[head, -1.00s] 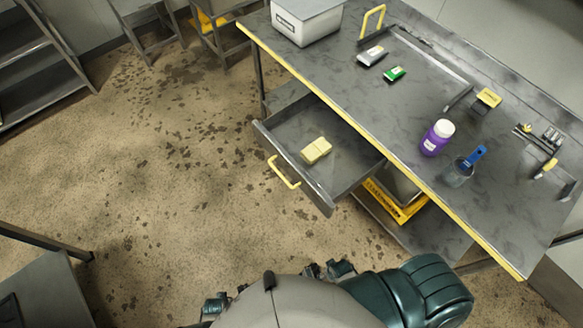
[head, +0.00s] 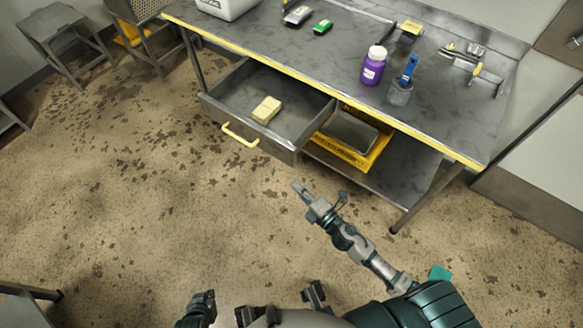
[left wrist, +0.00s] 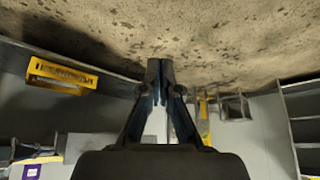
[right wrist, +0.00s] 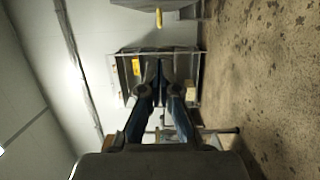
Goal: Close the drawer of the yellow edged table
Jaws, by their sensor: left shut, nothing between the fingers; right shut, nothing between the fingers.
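The table (head: 345,75) has a yellow front edge and a grey top. Its drawer (head: 215,98) is pulled well out at the front left and holds a pale yellow block (head: 266,110). The yellow drawer handle (head: 240,136) faces me. My right gripper (head: 299,190) is shut and empty, below and right of the drawer front, apart from it. It also shows shut in the right wrist view (right wrist: 159,70). My left gripper shows shut and empty in the left wrist view (left wrist: 160,70); in the head view only dark parts show low at the left.
A yellow crate (head: 375,158) stands on the shelf under the table, right of the drawer. A purple bottle (head: 373,70) and a grey cup with a blue-handled tool (head: 401,95) stand on top. The floor before the drawer is open. A grey stool (head: 52,28) stands at back left.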

